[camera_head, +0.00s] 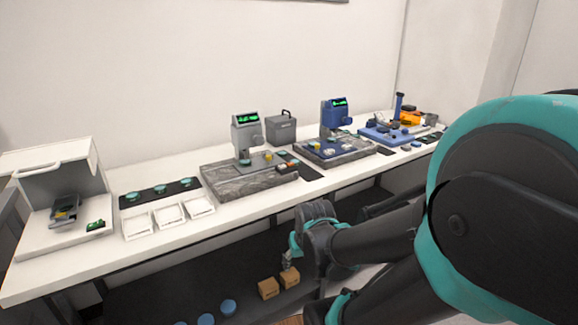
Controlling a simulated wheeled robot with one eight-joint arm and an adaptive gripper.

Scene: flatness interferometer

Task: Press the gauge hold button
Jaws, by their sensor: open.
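Two gauge stands with lit green displays stand on the white bench: a grey gauge (246,137) on a grey stone base (240,183) and a blue gauge (333,120) on a similar base farther right. I cannot tell which part is the hold button. My gripper (288,262) is low in front of the bench edge, apart from both gauges. It is small and partly hidden by my wrist, open, with nothing seen in it.
A white open-fronted booth (62,165) stands at the left end. White trays (170,213) and a dark mat with teal discs (160,189) lie beside it. A grey case (281,129) stands behind. Cardboard boxes (268,288) and blue round things (228,307) are below the bench.

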